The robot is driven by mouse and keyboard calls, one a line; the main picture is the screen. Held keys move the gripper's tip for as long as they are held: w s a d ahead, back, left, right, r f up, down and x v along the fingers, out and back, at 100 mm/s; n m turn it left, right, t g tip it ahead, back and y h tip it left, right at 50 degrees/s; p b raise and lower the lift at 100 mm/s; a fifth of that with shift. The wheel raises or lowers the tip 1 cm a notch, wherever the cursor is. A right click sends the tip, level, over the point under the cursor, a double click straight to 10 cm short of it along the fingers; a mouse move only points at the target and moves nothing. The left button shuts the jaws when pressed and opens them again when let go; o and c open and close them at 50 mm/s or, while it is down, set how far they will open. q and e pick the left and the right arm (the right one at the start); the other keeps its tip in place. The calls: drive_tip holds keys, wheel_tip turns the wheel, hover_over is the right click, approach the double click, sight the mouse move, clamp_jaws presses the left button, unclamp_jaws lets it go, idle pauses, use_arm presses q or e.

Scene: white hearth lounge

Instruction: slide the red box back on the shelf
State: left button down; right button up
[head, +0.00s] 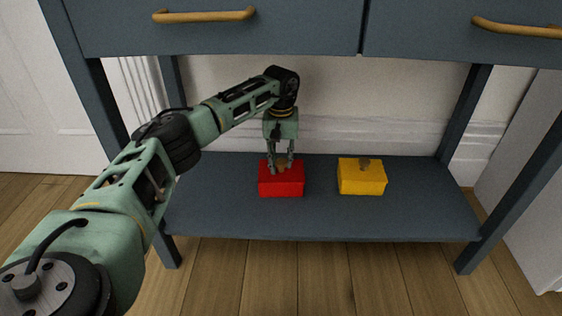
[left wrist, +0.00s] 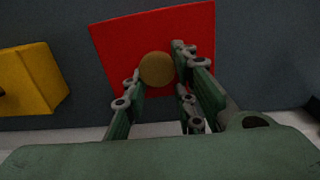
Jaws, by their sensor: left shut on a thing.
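The red box (head: 281,182) sits on the dark blue-grey lower shelf (head: 320,222), left of its middle. It has a round brownish knob on top, which shows in the left wrist view (left wrist: 157,69). My left gripper (head: 280,163) reaches down from above with its fingers on either side of the knob, shut on it. In the left wrist view the box's red top (left wrist: 112,48) fills the upper middle. My right gripper is in neither view.
A yellow box (head: 361,178) with a knob stands on the shelf to the right of the red box, with a gap between. Drawers with brass handles (head: 204,15) overhang the shelf. Table legs (head: 467,112) bound it. Bare shelf lies in front of both boxes.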

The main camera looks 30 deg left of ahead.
use_arm(q)
drive_tip(key=shift+a+f, duration=0.35)
drive_tip(key=shift+f, duration=0.2)
drive_tip(key=c, duration=1.6)
unclamp_jaws()
drive_tip(key=shift+c, duration=0.2)
drive_tip(key=shift+o, duration=1.4)
drive_tip(key=shift+f, duration=0.2)
drive_tip(key=shift+r, duration=0.15)
wheel_tip(320, 180, up, 8)
drive_tip(key=shift+w+d+r, duration=0.1)
drive_tip(key=shift+d, duration=0.05)
